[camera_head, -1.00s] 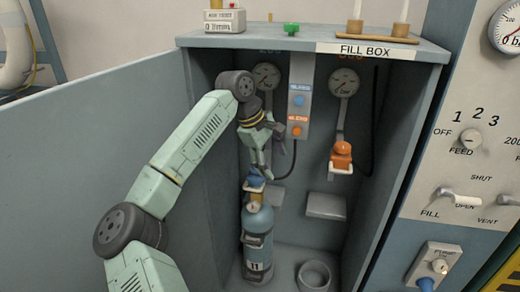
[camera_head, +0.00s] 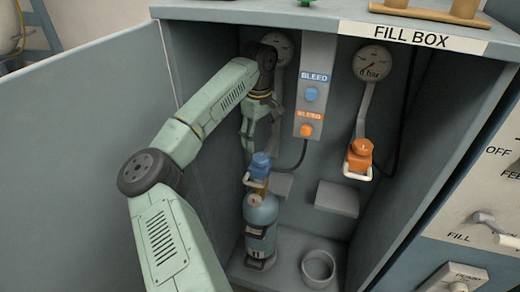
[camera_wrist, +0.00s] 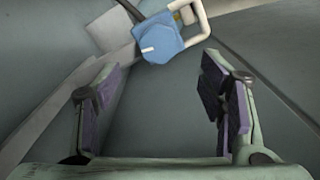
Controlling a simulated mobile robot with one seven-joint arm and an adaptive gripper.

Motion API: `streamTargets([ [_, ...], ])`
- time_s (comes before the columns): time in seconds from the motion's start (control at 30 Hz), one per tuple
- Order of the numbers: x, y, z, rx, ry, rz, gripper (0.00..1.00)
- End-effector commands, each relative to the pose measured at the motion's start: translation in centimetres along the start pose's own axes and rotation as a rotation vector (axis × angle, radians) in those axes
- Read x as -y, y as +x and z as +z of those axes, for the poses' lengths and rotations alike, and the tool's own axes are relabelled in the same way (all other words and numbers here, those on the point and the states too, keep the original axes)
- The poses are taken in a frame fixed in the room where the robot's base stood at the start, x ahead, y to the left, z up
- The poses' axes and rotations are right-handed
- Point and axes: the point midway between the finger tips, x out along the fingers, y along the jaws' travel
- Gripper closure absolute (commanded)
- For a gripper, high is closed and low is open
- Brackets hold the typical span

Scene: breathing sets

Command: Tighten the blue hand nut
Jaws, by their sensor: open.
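The blue hand nut (camera_head: 260,161) sits on top of the grey-blue cylinder (camera_head: 260,215), which stands upright inside the fill box. In the wrist view the nut (camera_wrist: 159,40) shows a white mark on its face, with a pale loop handle (camera_wrist: 204,22) beside it. I see no contact.
An orange nut (camera_head: 360,152) on a second hose hangs to the right. The bleed panel (camera_head: 315,85) has blue and orange buttons. An empty ring holder (camera_head: 318,266) is on the box floor. The open door (camera_head: 70,150) and box walls bound my arm.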

Motion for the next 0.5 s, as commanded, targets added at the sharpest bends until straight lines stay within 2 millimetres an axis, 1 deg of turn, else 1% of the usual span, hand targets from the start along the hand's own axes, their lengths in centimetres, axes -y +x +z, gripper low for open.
streamTargets([
  [0.2,0.0,4.0,0.2,0.005,0.002,0.001,0.36],
  [0.3,0.0,5.3,0.1,0.004,0.001,0.000,0.36],
  [0.4,-0.1,6.3,0.1,0.002,0.000,0.002,0.36],
  [0.5,-0.1,6.8,0.1,0.001,0.001,0.002,0.36],
])
